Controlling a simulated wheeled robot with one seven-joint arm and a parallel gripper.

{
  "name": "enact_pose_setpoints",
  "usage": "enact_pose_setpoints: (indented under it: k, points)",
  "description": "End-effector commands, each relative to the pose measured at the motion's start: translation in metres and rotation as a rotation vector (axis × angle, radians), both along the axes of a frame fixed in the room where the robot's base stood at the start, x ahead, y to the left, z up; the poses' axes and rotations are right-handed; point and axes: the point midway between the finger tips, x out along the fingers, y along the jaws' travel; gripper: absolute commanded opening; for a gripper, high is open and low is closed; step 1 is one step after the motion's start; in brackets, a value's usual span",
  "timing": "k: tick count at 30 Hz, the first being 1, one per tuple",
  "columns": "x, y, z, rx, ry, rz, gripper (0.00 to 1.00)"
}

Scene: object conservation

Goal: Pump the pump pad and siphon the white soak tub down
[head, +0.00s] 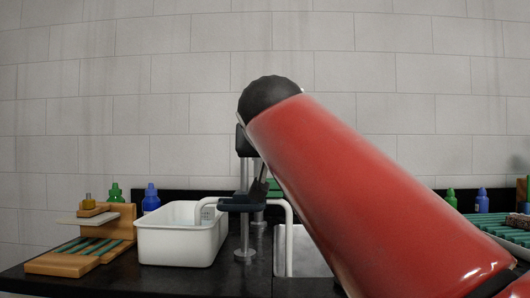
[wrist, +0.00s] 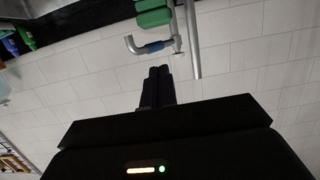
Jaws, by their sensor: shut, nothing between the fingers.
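The white soak tub (head: 178,246) stands on the dark counter left of centre in the head view. A pale tube (head: 289,215) runs from over the tub's right rim past a dark clamp-like block (head: 240,205) and bends down at the sink. A green block (head: 274,187), perhaps the pump pad, shows partly behind the stand; a green block (wrist: 154,14) also tops the wrist view. My gripper (wrist: 159,72) is shut and empty, its fingers together and apart from that block. In the head view my red arm covers much of the right side, and the fingertips are hard to make out.
A wooden rack (head: 75,262) and green and blue bottles (head: 151,198) stand at the left. A metal post (head: 244,235) rises beside the tub. A sink (head: 308,262) lies right of it, partly hidden. A teal rack (head: 497,228) stands at far right.

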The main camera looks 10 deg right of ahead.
Motion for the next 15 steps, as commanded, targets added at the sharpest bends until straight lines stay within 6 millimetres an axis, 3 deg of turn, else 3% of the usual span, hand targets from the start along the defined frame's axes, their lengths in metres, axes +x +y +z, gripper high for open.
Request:
enact_pose_setpoints:
  k: [15]
  points:
    - [0.000, 0.003, 0.020, 0.001, 0.003, 0.000, 0.00]
